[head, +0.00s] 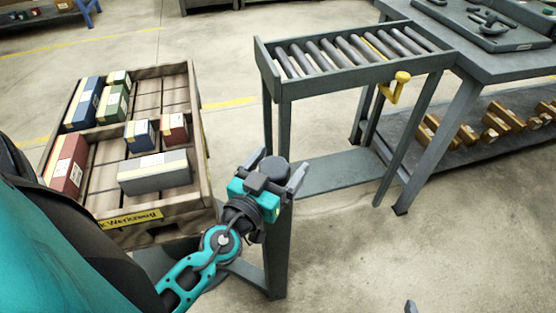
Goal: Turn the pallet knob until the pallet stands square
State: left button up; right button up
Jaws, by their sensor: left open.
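The wooden pallet (152,90) stands at the left, loaded with several coloured boxes. Its sides run at an angle to the roller table's sides. A yellow label (129,218) is on its front edge. My left gripper (276,169) is open, right of the pallet's front corner and in front of the roller table's near leg. A dark round piece (273,170) shows between its fingers; I cannot tell whether it is the pallet knob or whether the fingers touch it. A small grey tip (411,307) at the bottom edge may belong to my right gripper.
A roller table (268,68) with a yellow crank handle (397,88) stands at the centre. It adjoins a grey workbench (475,62) with a tool tray (460,33) on top and brass-coloured parts (502,122) on its lower shelf. The floor at the lower right is clear.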

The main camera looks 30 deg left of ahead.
pick_arm(q)
jog(key=c, duration=1)
